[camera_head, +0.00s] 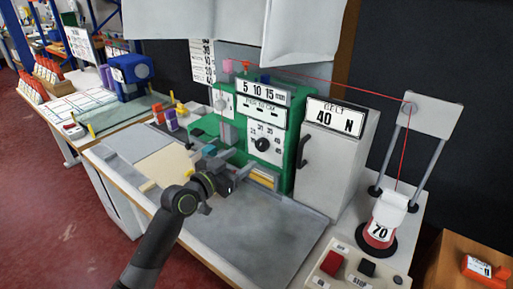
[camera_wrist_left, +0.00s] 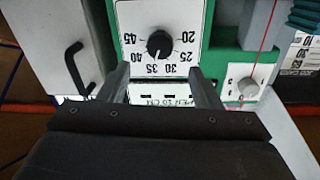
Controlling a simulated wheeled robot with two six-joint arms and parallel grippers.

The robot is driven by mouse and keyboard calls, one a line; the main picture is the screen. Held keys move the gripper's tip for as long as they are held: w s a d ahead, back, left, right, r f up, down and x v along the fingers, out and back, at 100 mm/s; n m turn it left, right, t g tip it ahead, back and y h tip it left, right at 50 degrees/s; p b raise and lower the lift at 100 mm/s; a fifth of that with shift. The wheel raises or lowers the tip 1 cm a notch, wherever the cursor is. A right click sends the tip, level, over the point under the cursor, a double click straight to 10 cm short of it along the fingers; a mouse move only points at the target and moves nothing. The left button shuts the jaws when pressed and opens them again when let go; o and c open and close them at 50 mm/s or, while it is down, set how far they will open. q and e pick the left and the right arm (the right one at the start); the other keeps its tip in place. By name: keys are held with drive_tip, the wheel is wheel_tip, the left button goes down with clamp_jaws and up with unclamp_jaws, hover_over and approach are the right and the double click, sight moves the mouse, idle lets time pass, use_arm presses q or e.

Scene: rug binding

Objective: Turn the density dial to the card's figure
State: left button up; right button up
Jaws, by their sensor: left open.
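The density dial is a black knob (camera_head: 262,144) on a white plate on the green machine's front. In the left wrist view the dial (camera_wrist_left: 160,44) shows upside down, ringed by figures from 20 to 45. A small pale mark shows on the knob, but I cannot tell for sure which figure it faces. My left gripper (camera_head: 238,165) is open and empty, in front of and below the dial. In the left wrist view its fingers (camera_wrist_left: 160,88) stand apart with the dial beyond them, not touching it. A "PER 10 CM" plate (camera_head: 264,107) sits above the dial; I cannot make out a density card's figure.
The green machine (camera_head: 297,125) stands beside a grey cabinet (camera_head: 340,150) with a "BELT 40 N" sign (camera_head: 336,117) and a black handle. A smaller pale knob (camera_wrist_left: 248,87) is beside the dial plate. A red weight marked 70 (camera_head: 380,232) stands right. The grey bench top (camera_head: 255,235) is clear.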

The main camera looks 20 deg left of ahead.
sight(259, 147)
use_arm(q)
drive_tip(key=x, duration=0.7)
drive_tip(key=shift+w+d, duration=0.15)
drive_tip(key=shift+w, duration=0.2)
drive_tip(key=shift+c, duration=0.2)
drive_tip(key=c, duration=0.9)
drive_tip(key=shift+c, duration=0.2)
drive_tip(key=shift+n, duration=0.4)
drive_tip(key=n+p, duration=0.1)
drive_tip(key=n, duration=0.2)
drive_tip(key=shift+f+n+p, duration=0.1)
drive_tip(key=shift+n+p, duration=0.3)
drive_tip(key=shift+n, duration=1.6)
